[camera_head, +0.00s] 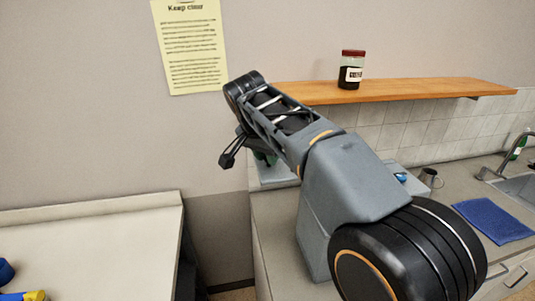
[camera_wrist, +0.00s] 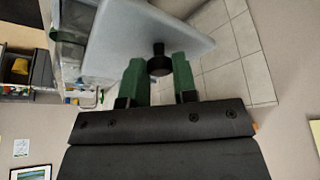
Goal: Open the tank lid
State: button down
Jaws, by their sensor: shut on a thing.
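The tank lid (camera_wrist: 115,35) is a flat pale grey plate with a round black knob (camera_wrist: 159,66) in the wrist view. My gripper (camera_wrist: 159,76) has green fingers on both sides of the knob and is shut on it. Part of the glass-like tank (camera_wrist: 68,28) shows beside the lid at upper left. I cannot tell whether the lid rests on the tank or is raised. In the head view, part of the tank (camera_head: 276,177) shows on the counter; my arm hides much of it and the knob.
A wooden shelf (camera_head: 430,89) with a dark red-lidded jar (camera_head: 351,70) runs above the counter (camera_head: 270,238). A metal mug (camera_head: 428,177), a blue cloth (camera_head: 493,220) and a sink (camera_head: 522,184) lie to the right. A pale table (camera_head: 90,240) with a mostly clear top stands at left.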

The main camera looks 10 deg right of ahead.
dwell(0.3)
jog(key=c, duration=0.9)
grip_release()
jog(key=v, duration=1.4)
jog(key=shift+d+p, duration=0.1)
jog(key=shift+p, duration=0.3)
jog(key=shift+d+f, duration=0.1)
jog(key=shift+f, duration=0.05)
jog(key=s+d+f+n+y+b, duration=0.1)
jog(key=s+d+f+n, duration=0.1)
jog(key=f, duration=0.7)
jog(key=s+d+f+n+t+y+b, duration=0.1)
jog(key=s+d+f+n, duration=0.2)
jog(key=s+f, duration=0.4)
jog(key=s+d+f+n+y+b, duration=0.1)
jog(key=s+d+f+n, duration=0.2)
jog(key=f, duration=1)
jog(key=shift+s+d+f+n+t, duration=0.15)
jog(key=shift+s+n, duration=0.1)
jog(key=shift+s, duration=0.15)
jog(key=shift+s+a+f+n+t, duration=0.15)
jog(key=shift+s+n, duration=0.1)
jog(key=shift+s, duration=0.2)
